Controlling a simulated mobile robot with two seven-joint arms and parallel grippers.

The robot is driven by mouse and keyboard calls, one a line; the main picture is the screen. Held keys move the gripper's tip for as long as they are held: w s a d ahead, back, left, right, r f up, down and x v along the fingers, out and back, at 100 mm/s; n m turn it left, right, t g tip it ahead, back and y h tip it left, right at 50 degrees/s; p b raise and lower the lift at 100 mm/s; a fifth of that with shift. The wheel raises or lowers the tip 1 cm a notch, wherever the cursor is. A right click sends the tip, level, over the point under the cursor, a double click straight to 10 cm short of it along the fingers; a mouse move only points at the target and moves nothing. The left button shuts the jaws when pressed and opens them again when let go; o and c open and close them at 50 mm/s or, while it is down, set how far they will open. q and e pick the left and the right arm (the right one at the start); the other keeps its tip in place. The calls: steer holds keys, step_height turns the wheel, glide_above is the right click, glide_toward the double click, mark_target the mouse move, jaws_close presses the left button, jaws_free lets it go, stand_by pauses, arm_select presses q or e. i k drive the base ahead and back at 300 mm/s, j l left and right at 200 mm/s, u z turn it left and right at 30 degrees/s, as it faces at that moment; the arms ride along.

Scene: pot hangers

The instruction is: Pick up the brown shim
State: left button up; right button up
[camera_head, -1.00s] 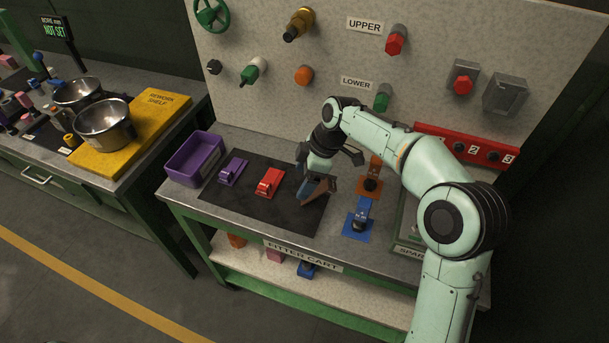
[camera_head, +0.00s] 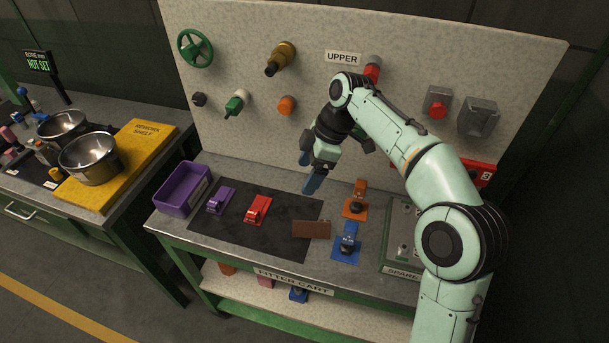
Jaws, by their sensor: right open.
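The brown shim (camera_head: 311,229) is a flat brown rectangular piece at the right edge of the black mat (camera_head: 268,236). Nothing holds it, and whether it lies flat or stands on edge is hard to tell. My right gripper (camera_head: 317,181) is open and empty, above and behind the shim, apart from it. My left gripper is not in view.
A purple clamp (camera_head: 219,200) and a red clamp (camera_head: 257,209) sit on the mat, beside a purple bin (camera_head: 183,190). Orange (camera_head: 356,205) and blue (camera_head: 346,245) fixtures stand right of the shim.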

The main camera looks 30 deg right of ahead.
mark_target(321, 230)
steer(key=k, duration=1)
